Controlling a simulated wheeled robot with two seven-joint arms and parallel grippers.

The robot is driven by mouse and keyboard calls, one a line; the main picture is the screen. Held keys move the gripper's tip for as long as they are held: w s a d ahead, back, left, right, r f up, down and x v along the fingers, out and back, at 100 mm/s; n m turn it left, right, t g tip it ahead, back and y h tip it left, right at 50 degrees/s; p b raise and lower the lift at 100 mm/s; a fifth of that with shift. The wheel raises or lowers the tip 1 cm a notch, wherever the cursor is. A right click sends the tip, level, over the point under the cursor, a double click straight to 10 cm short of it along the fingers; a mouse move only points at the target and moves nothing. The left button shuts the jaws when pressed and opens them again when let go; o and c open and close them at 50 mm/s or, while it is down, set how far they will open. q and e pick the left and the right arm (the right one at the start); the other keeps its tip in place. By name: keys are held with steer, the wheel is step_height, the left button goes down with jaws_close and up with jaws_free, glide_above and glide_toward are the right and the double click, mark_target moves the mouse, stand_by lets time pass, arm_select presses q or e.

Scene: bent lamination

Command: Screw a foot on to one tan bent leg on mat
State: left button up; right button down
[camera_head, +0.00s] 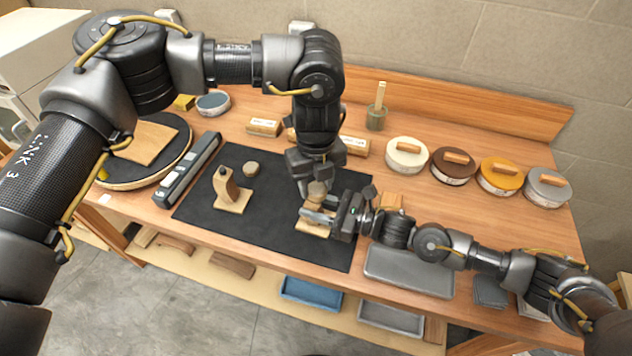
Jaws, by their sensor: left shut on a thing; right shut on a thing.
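On the black mat (265,235), one tan bent leg (226,184) stands on a flat tan base, with a dark tip on top. A round tan foot (251,169) lies on the mat behind it. My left gripper (316,184) points down over the mat's right part and is shut on a small round tan piece, apparently a foot (317,188). My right gripper (318,212) comes in from the right, just below it, and is shut on a second tan bent leg, mostly hidden by the grippers. That leg's flat base (309,226) shows on the mat. Whether foot and leg touch is hidden.
Several round lidded tins (407,155) stand at the back right. A round turntable (175,150) and a long dark bar tool (188,170) are on the left. A grey tray (408,272) lies at the front right. The mat's front left is clear.

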arm_select(q)
steer(key=m, duration=1)
steer(key=shift+d, duration=0.1)
steer(key=m, duration=0.5)
steer(key=shift+m, duration=0.3)
steer(key=m, duration=0.4)
steer(key=shift+m, duration=0.4)
steer(key=m, duration=0.5)
steer(key=shift+s, duration=0.1)
steer(key=m, duration=1.5)
steer(key=shift+s, duration=0.1)
